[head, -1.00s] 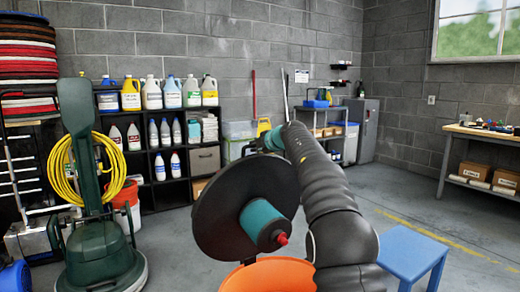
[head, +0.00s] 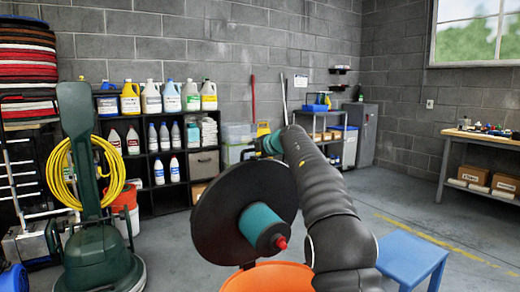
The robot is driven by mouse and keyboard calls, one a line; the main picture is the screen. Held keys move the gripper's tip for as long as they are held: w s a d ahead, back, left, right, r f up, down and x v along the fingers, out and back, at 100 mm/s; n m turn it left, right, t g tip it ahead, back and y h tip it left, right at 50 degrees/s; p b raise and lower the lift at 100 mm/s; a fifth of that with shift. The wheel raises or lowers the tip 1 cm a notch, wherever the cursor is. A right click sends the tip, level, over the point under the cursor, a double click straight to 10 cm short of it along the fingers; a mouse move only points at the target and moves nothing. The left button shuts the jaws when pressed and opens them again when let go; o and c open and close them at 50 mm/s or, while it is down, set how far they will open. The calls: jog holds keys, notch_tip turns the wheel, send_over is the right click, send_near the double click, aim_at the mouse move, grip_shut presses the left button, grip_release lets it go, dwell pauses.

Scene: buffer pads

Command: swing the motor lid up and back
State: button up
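The motor lid (head: 212,222) is a large dark disc with a teal motor cylinder (head: 262,226) ending in a red tip. It stands tilted steeply up over the orange drum (head: 268,279), whose rim shows at the bottom of the head view. The lid's lower edge is close to the drum's rim. My arm rises from the bottom right and bends over behind the top of the lid. My gripper is hidden behind the disc, so I cannot see its fingers or whether it touches the lid.
A blue stool (head: 412,262) stands right of my arm. A green floor machine (head: 97,245) with a yellow hose (head: 60,178) stands at the left. A black shelf (head: 148,204) with bottles lines the back wall. A workbench (head: 480,139) is at the right. Open floor lies between.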

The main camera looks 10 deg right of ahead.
jog(key=v, duration=1.1)
jog(key=shift+s+d, duration=0.25)
jog(key=shift+s, duration=0.05)
jog(key=shift+r, duration=0.1)
